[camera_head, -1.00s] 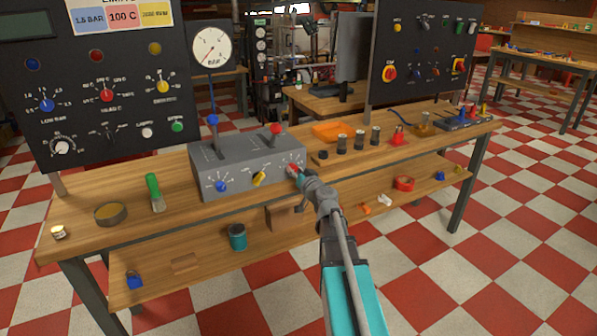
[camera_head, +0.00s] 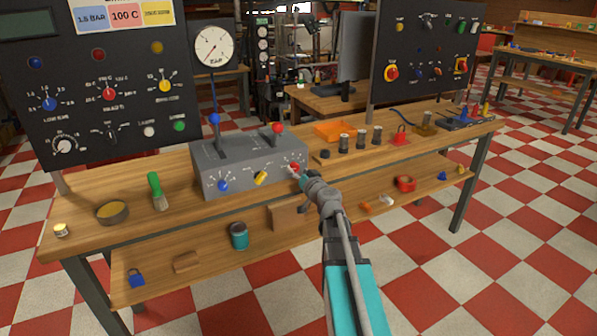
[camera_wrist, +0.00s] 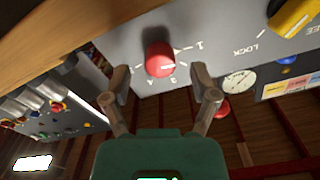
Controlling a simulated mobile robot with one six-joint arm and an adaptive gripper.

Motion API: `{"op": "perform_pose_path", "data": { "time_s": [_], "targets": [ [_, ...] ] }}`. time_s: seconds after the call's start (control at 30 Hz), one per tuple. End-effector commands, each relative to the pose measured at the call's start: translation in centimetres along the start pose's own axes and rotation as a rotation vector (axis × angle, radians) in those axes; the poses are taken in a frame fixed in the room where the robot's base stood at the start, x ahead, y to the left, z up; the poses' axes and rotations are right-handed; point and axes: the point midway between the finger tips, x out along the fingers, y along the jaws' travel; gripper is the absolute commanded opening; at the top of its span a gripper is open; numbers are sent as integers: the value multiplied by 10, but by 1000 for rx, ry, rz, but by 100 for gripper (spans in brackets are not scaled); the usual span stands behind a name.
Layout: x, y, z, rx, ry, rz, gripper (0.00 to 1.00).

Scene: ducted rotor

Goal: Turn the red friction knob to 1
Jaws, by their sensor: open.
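The red knob (camera_head: 294,167) sits at the right end of the front face of the grey control box (camera_head: 240,190). In the wrist view the red knob (camera_wrist: 159,60) is large, with a small white mark on its lower right side. A printed 1 stands to its right, and other marks lie around it. My gripper (camera_head: 302,176) is just in front of the knob. In the wrist view my gripper (camera_wrist: 160,98) has its two fingers spread wide and empty. The knob shows between and beyond the fingertips, apart from them.
On the same face are a yellow knob (camera_head: 261,177) and a blue knob (camera_head: 223,185). A lever with a red ball (camera_head: 278,127) and one with a blue ball (camera_head: 214,118) rise from the box. Black cylinders (camera_head: 344,143) stand right of it.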

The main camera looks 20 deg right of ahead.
Motion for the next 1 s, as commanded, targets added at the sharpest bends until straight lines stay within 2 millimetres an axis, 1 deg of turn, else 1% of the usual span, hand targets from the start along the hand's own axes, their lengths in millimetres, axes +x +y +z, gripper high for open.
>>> {"op": "perform_pose_path", "data": {
  "time_s": [0.03,0.17,0.5,0.6,0.8,1.0],
  "targets": [
    [-7,-1,0,0,0,0,76],
    [-23,-1,0,0,0,1,76],
    [-78,-1,0,0,0,2,76],
    [-91,-1,1,-1,0,1,76],
    [-108,0,0,-1,0,1,76],
    [-112,0,0,-1,-1,0,76]
  ]
}}
